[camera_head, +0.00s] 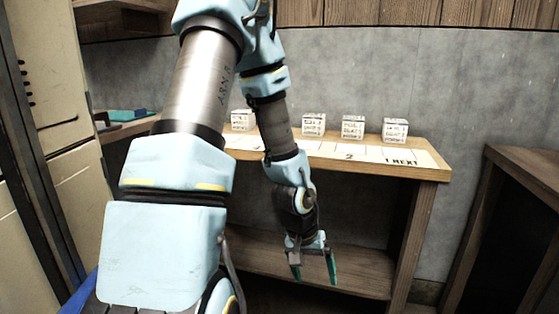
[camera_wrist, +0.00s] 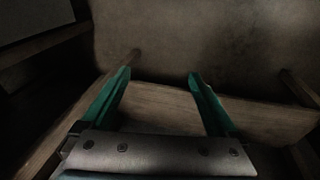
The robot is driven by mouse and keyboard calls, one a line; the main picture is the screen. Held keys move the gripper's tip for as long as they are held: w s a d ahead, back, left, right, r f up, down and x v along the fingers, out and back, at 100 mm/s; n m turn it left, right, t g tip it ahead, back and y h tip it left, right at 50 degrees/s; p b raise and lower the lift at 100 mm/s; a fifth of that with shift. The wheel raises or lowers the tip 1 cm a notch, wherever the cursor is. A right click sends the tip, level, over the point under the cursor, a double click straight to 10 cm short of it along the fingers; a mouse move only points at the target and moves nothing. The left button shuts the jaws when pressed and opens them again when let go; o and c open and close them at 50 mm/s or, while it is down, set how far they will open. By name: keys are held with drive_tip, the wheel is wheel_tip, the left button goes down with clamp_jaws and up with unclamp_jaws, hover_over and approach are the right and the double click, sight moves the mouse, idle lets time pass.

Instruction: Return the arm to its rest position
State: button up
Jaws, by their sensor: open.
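My arm reaches forward and bends down in front of the wooden table. My gripper (camera_head: 314,268) hangs low, below the tabletop level and in front of the table's lower shelf. In the wrist view my gripper (camera_wrist: 158,85) shows two green fingers set wide apart with nothing between them. Beyond the fingers are the lower shelf and a dark wall.
The wooden table (camera_head: 436,174) carries several pale marked cubes, among them one at the right (camera_head: 395,130), and a numbered white strip (camera_head: 400,156). The lower shelf (camera_head: 365,273) is bare where visible. Another wooden unit (camera_head: 525,165) stands right; beige lockers (camera_head: 60,120) stand left.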

drive_tip(key=a+r+n+t+y, duration=0.1)
drive_tip(key=a+r+n+y, duration=0.2)
drive_tip(key=a+r, duration=1.15)
wheel_tip(320, 180, up, 22)
drive_tip(key=a+p, duration=0.1)
drive_tip(key=p, duration=2.1)
drive_tip(key=shift+s+f, duration=0.25)
drive_tip(key=shift+s, duration=0.2)
